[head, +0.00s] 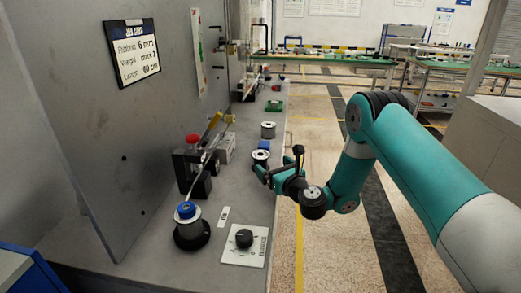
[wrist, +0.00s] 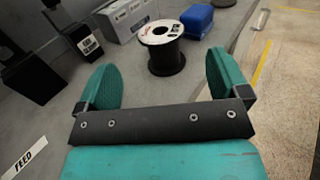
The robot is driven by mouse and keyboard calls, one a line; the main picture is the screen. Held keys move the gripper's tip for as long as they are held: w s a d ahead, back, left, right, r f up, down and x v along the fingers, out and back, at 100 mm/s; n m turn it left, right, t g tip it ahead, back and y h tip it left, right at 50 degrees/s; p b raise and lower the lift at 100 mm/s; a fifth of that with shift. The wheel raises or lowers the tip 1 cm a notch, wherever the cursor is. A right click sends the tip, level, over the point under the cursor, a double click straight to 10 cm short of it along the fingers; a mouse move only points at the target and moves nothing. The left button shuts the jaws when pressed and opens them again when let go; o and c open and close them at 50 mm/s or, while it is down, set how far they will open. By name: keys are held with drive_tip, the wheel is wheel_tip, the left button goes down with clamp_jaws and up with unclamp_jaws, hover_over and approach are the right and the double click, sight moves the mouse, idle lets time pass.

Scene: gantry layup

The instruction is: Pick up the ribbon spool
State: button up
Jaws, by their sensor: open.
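A ribbon spool (wrist: 166,62) with a white top flange, a red-marked label and dark winding stands upright on the grey bench in the wrist view, ahead of and between my fingers. The same spool (head: 261,156) shows in the head view just beyond my gripper (head: 262,174). My gripper (wrist: 161,75) is open and empty, and its two green fingers are apart from the spool. A second spool (head: 268,130) stands farther back.
A blue block (wrist: 197,19) stands close behind the spool. A grey box (wrist: 125,16) and black fixtures (wrist: 30,75) are to its left. A knob panel (head: 244,243) lies at the front of the bench (head: 215,270). The bench's right edge is close, with open floor beyond.

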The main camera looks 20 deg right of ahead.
sight(265, 159)
drive_tip(key=shift+p+x, duration=0.85)
drive_tip(key=shift+x, duration=0.55)
drive_tip(key=shift+w+a+r+p, duration=0.1)
drive_tip(key=shift+w+a+p, duration=0.1)
drive_tip(key=shift+w+p, duration=0.35)
drive_tip(key=shift+p+x, duration=0.95)
drive_tip(key=shift+x, duration=1.05)
drive_tip(key=c, duration=1)
